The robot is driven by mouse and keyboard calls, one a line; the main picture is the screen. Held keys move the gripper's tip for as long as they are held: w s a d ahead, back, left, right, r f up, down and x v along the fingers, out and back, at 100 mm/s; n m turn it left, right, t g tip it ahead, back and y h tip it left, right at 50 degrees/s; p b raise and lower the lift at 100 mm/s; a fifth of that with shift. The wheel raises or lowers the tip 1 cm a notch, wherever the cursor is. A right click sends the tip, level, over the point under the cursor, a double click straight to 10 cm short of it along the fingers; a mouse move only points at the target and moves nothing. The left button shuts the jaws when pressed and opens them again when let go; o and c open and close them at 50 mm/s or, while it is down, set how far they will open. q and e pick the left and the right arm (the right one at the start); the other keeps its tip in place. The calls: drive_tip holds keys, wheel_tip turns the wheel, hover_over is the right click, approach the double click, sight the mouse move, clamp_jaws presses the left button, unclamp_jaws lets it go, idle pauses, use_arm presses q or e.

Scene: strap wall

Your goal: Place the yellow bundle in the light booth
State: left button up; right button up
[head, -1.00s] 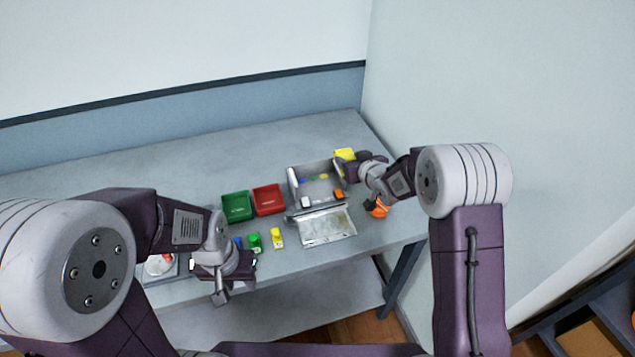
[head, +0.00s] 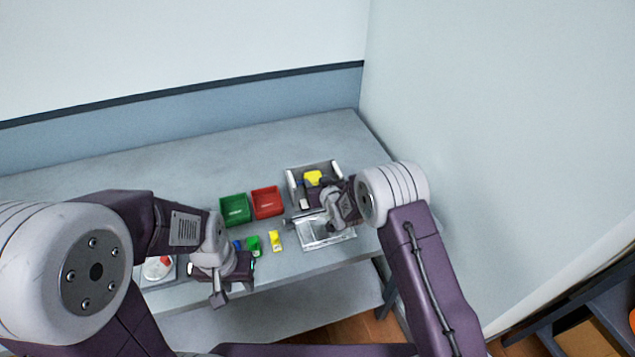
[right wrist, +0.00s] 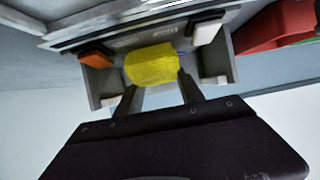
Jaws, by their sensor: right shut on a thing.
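The yellow bundle (head: 313,177) is between the fingers of my right gripper (right wrist: 156,86), which is shut on it. In the right wrist view the bundle (right wrist: 151,63) fills the space in front of the fingertips. The light booth is a grey open-topped box (head: 291,186); its wall also shows in the right wrist view (right wrist: 231,62). The bundle is over the booth's opening; I cannot tell whether it touches the floor. My right arm hides part of the booth. My left gripper (head: 221,292) hangs at the table's front edge, its jaw state unclear.
A green bin (head: 235,210) and a red bin (head: 267,202) stand left of the booth. A silver panel (head: 325,240) lies in front of it. Small green (head: 253,245) and yellow (head: 275,240) pieces lie near my left gripper. The back of the table is clear.

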drive_tip(key=shift+f, duration=0.1)
drive_tip(key=shift+f+b, duration=0.15)
drive_tip(key=shift+b, duration=0.15)
drive_tip(key=o, duration=1.4)
drive_tip(key=shift+s+r+p, duration=0.15)
drive_tip(key=shift+r+p, duration=0.2)
drive_tip(key=v, duration=1.1)
drive_tip(key=shift+s+d+b, duration=0.15)
drive_tip(key=shift+s+b, duration=0.15)
drive_tip(key=shift+r, duration=0.1)
